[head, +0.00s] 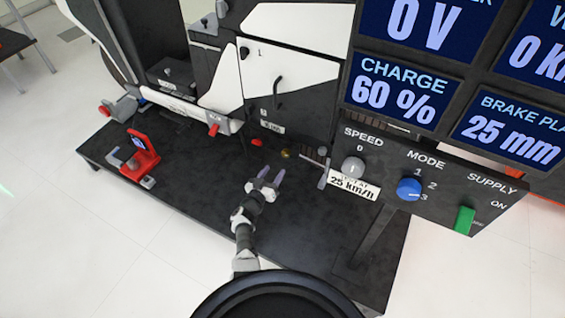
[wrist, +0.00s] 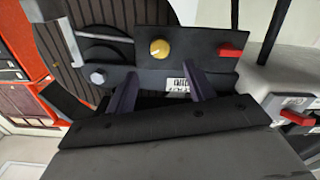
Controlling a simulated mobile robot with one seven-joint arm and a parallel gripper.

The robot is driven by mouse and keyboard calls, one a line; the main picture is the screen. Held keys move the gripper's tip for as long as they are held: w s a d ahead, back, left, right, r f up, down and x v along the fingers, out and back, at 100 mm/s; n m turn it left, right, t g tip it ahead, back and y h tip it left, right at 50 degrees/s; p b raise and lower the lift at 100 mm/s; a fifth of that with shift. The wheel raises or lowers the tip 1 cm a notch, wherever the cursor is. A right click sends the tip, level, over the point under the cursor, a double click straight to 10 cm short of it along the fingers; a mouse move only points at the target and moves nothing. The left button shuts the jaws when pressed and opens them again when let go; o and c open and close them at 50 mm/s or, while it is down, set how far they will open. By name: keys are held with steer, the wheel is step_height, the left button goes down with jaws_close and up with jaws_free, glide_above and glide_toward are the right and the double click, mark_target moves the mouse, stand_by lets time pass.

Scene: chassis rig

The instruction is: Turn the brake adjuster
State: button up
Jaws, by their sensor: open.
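A small yellow round knob with a dark mark, probably the brake adjuster (wrist: 159,49), sits on a dark plate in the wrist view. In the head view it is a tiny brass spot (head: 286,153) low on the rig. My gripper (head: 265,176) is open, its two purple-grey fingers apart and empty, in front of the knob. In the wrist view the fingertips (wrist: 159,74) point toward the plate, one on each side below the knob. I see no contact with the knob. The display panel (head: 514,133) reads brake play 25 mm.
A red lever (wrist: 230,50) sticks out right of the knob, and a grey round knob (wrist: 98,77) is at the left. The control box (head: 435,180) with speed, mode and supply controls stands right of my arm. A red stand (head: 142,157) is at the platform's left.

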mark_target(285, 155)
steer(key=b+x, duration=0.2)
steer(key=x, duration=0.1)
steer(key=b+x, duration=0.2)
steer(key=x, duration=0.2)
steer(key=shift+f+b, duration=0.2)
steer(key=shift+b, duration=0.1)
steer(key=shift+w+d+r+b, duration=0.2)
steer(key=shift+w+d+b, duration=0.2)
steer(key=shift+w, duration=0.25)
steer(key=c, duration=1)
steer(key=shift+o, duration=0.2)
steer(key=shift+m, duration=0.4)
steer(key=m+b, duration=0.1)
steer(key=m, duration=0.4)
steer(key=shift+m, duration=0.4)
steer(key=m+b, duration=0.1)
steer(key=m, duration=0.5)
steer(key=shift+s+m+b, duration=0.1)
steer(key=shift+m+b, duration=0.25)
steer(key=shift+m, duration=0.05)
